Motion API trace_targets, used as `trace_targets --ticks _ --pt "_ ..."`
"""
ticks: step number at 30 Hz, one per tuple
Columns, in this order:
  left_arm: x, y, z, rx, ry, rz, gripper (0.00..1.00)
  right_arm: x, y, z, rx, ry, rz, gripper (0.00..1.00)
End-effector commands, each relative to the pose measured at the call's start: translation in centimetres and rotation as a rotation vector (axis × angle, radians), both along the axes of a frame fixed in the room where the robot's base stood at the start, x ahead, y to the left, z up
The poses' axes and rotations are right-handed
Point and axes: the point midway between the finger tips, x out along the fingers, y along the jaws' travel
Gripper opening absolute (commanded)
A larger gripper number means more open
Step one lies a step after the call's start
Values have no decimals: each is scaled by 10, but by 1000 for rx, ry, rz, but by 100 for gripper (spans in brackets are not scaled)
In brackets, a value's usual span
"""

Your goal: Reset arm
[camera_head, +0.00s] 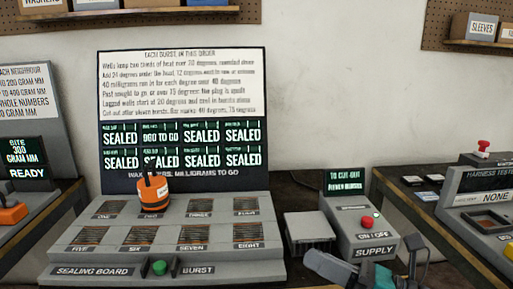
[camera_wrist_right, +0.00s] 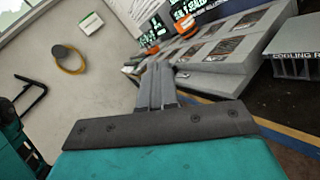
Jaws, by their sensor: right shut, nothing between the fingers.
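My right gripper (camera_head: 318,262) is low in the head view, in front of the grey supply box (camera_head: 362,232). In the right wrist view its fingers (camera_wrist_right: 158,82) are together with nothing between them, pointing towards the sealing board (camera_wrist_right: 215,68). The teal and dark housing of my wrist fills the bottom of that view. My left gripper is in neither view.
The sealing board (camera_head: 110,256) has several numbered slots and a green button (camera_head: 159,267). An orange tool (camera_head: 154,194) stands upright near slots one and two. A display panel (camera_head: 185,185) stands behind. A grey block (camera_head: 310,228) sits beside the supply box, which has a red button (camera_head: 366,222).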

Motion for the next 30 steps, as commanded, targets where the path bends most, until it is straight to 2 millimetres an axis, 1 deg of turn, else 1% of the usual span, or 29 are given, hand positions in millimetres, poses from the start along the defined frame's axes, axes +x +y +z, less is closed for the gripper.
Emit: trace_targets --ticks 1,2,3,4,5,6,7,8,9,11,12,15,18,21,30 --pt "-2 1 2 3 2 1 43 3 -6 -11 211 209 -67 0" --pt "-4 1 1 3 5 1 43 5 -12 -19 340 335 -109 0" --pt "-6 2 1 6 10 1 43 8 -22 -34 514 502 -169 0" --pt "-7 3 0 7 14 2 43 9 -29 -48 643 627 -215 0" --pt "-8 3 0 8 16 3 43 8 -38 -65 773 751 -265 0" --pt "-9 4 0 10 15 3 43 3 -48 -90 949 916 -334 0" --pt "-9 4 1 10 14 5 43 -2 -55 -111 1081 1035 -389 0" --pt "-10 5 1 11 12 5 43 -10 -61 -132 1208 1146 -444 0" --pt "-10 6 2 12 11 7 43 -22 -67 -157 1360 1272 -511 0" --pt "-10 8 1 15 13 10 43 -42 -73 -191 1561 1429 -605 0" --pt "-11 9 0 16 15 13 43 -56 -75 -211 1677 1515 -660 0" --pt "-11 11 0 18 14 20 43 -88 -75 -247 1906 1667 -777 0" --pt "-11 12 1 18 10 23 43 -110 -73 -267 2047 1748 -849 0" --pt "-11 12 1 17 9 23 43 -119 -72 -276 2110 1782 -881 0" --pt "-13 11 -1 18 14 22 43 -120 -72 -277 2116 1787 -885 0"
